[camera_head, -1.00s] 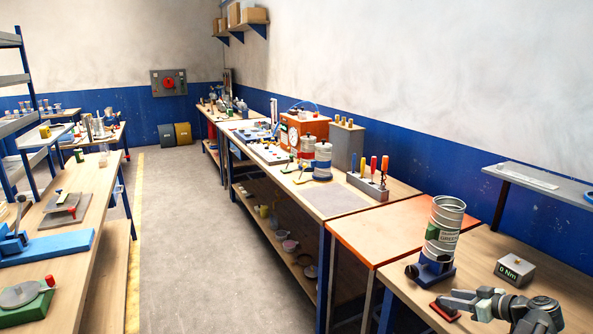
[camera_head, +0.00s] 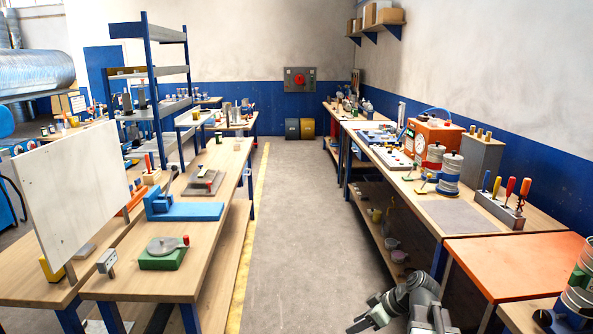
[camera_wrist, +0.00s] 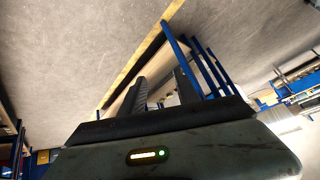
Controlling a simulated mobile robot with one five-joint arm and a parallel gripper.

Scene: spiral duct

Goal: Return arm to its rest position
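My arm shows at the bottom of the head view, right of the middle, with its grey links folded low over the aisle floor. My gripper (camera_head: 362,314) points left and down, in front of the right-hand bench row and clear of it. In the wrist view its two dark fingers (camera_wrist: 163,92) stand apart with nothing between them. Past the fingers, the wrist view shows bare floor, a yellow line and blue bench legs, all tilted.
The aisle floor (camera_head: 292,210) is free between the benches. An orange-topped table (camera_head: 515,262) stands close on the right, with a ribbed canister (camera_head: 580,285) at the edge. A left bench (camera_head: 205,235) holds a green fixture (camera_head: 163,255) and a blue one (camera_head: 185,208).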

